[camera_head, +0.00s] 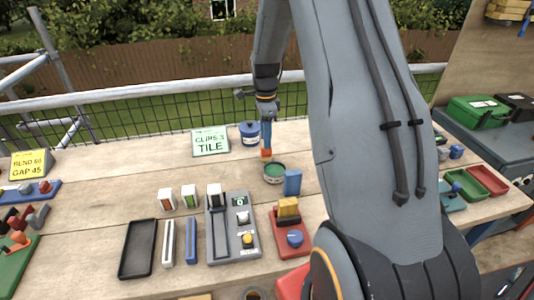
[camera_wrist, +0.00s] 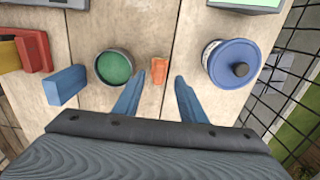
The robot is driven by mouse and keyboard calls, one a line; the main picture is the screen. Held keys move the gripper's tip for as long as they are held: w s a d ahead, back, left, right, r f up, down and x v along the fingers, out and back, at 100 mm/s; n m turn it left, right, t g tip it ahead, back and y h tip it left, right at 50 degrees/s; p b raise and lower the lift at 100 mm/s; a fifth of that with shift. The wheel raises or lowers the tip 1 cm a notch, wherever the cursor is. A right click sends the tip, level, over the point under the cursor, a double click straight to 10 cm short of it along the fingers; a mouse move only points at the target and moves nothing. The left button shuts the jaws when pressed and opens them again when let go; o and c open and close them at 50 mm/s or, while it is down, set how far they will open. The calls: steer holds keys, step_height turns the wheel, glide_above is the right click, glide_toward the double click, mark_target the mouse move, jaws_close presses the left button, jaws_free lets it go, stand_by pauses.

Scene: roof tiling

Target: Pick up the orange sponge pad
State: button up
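The small orange sponge pad (camera_wrist: 159,71) stands on the wooden table between a green-filled round tin (camera_wrist: 114,67) and a blue lidded pot (camera_wrist: 232,63). In the head view the pad (camera_head: 266,154) shows just below my gripper (camera_head: 266,140). In the wrist view my gripper (camera_wrist: 157,80) is open. Its two blue fingers point toward the pad, one on each side in the picture, with visible gaps. The pad is not gripped. I cannot tell the exact height of the fingertips above the table.
A blue block (camera_head: 292,182) stands close to the tin. A green "CLIPS 3 TILE" sign (camera_head: 210,141) stands left of the pot. A grey device (camera_head: 233,225) and a black tray (camera_head: 138,248) lie nearer the front. A mesh fence (camera_head: 170,110) runs behind the table.

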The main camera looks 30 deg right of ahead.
mark_target(266, 154)
steer(key=shift+s+f+p, duration=0.1)
steer(key=shift+f+p, duration=1.1)
steer(key=shift+f, duration=1.25)
jaws_close()
